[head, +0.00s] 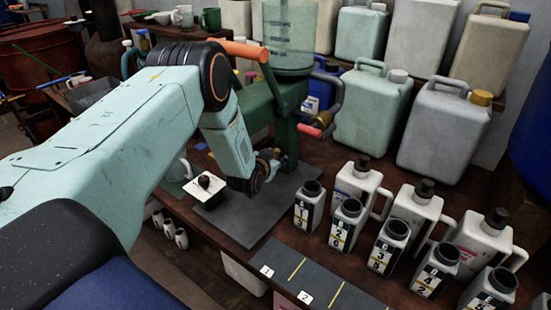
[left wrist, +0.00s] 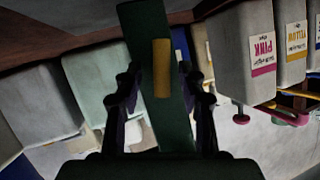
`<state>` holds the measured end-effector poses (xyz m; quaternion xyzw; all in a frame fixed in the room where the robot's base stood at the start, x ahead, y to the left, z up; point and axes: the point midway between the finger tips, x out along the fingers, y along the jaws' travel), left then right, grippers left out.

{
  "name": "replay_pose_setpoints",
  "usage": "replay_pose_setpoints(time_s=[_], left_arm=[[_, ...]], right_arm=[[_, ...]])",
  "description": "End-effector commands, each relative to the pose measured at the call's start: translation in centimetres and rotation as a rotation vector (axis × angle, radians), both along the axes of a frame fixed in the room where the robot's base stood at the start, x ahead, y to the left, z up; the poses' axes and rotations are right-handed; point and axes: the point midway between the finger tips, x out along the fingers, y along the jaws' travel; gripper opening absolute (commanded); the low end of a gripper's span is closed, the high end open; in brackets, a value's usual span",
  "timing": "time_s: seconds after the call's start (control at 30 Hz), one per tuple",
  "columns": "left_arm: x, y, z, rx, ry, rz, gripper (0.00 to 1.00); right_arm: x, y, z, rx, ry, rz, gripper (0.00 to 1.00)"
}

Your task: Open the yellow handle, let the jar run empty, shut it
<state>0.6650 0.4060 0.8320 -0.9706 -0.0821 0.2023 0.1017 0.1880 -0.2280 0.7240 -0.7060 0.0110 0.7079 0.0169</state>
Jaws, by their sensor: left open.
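A clear jar (head: 290,35) with level marks sits on a green stand (head: 287,140); I cannot tell how much liquid is in it. An orange handle (head: 240,48) shows by its left side and a red handle (head: 310,130) at its lower right. In the left wrist view a yellow piece (left wrist: 162,68), likely the yellow handle, lies against a dark green bar. My left gripper (left wrist: 160,105) is open, its fingers on either side of that bar; contact is unclear. In the head view my left gripper (head: 268,165) is beside the stand, and the yellow piece is hidden.
A dark grey mat (head: 240,215) lies under the stand. Several numbered bottles (head: 345,222) stand at the right front, with large canisters (head: 445,125) behind. A numbered strip (head: 320,285) lies in front.

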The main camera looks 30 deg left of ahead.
Motion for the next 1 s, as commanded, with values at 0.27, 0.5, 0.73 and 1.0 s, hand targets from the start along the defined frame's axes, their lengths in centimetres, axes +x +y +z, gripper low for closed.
replay_pose_setpoints(time_s=[0.27,0.5,0.73,1.0], left_arm=[[0.56,0.13,-0.08,0.000,-0.001,0.001,0.40],[0.53,0.13,-0.09,0.000,-0.001,0.001,0.28],[0.52,0.14,-0.08,0.000,-0.001,0.001,0.08],[0.54,0.15,-0.06,0.000,-0.001,0.001,0.00]], right_arm=[[-0.05,0.00,-0.04,0.000,0.001,0.000,0.40],[-0.02,0.00,-0.04,0.000,0.000,0.000,0.40],[-0.04,0.00,-0.03,0.000,0.001,0.000,0.40],[-0.03,0.00,-0.04,0.000,0.001,0.000,0.40]])
